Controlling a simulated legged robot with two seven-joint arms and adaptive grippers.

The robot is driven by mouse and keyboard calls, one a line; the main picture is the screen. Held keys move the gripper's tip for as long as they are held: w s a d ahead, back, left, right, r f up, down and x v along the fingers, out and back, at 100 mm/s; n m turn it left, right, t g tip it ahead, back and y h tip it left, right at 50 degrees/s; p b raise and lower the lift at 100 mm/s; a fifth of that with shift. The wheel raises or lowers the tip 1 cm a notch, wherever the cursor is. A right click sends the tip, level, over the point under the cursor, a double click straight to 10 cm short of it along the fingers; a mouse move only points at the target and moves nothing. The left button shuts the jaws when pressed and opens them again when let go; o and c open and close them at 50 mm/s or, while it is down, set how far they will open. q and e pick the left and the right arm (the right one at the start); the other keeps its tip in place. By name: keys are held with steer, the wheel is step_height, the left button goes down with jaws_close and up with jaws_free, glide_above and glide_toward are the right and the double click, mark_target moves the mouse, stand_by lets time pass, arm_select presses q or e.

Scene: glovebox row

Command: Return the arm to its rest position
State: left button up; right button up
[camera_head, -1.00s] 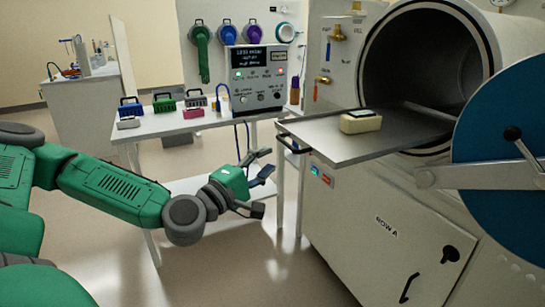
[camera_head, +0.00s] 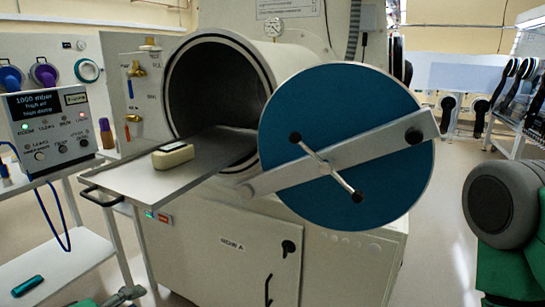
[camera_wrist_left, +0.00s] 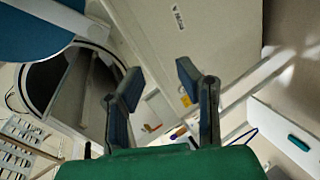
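My left gripper (camera_wrist_left: 160,82) is open and empty in the left wrist view, its two dark blue-grey fingers spread apart in front of the green palm. In the head view only a small part of it, with a bit of green arm, shows at the bottom left edge. My right arm (camera_head: 508,225) is at the right edge of the head view, a green link with a grey joint; its gripper is out of frame.
The round chamber's blue door (camera_head: 350,120) stands open on its arm. A metal tray (camera_head: 120,178) sticks out of the chamber, bearing a cream block (camera_head: 173,157). A control box (camera_head: 52,130) stands left. A teal item (camera_head: 28,286) lies on the lower shelf.

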arm_select(q)
steer(key=s+d+f+m+g+y, duration=0.1)
steer(key=s+d+f+m+g, duration=0.2)
steer(key=s+f, duration=0.35)
steer(key=s+d+f+m+g, duration=0.2)
steer(key=s+f+m+g, duration=0.25)
steer(key=f, duration=0.35)
steer(key=s+a+f+m+g+y, duration=0.1)
steer(key=s+f+m+g, duration=0.1)
steer(key=s, duration=0.4)
steer(key=s+a+f+m+g+y, duration=0.2)
steer(key=s+f, duration=0.2)
steer(key=s, duration=0.2)
steer(key=shift+s+a+f+g+y, duration=0.15)
steer(key=shift+s+f+g+y, duration=0.05)
steer(key=shift+f+g+y, duration=0.15)
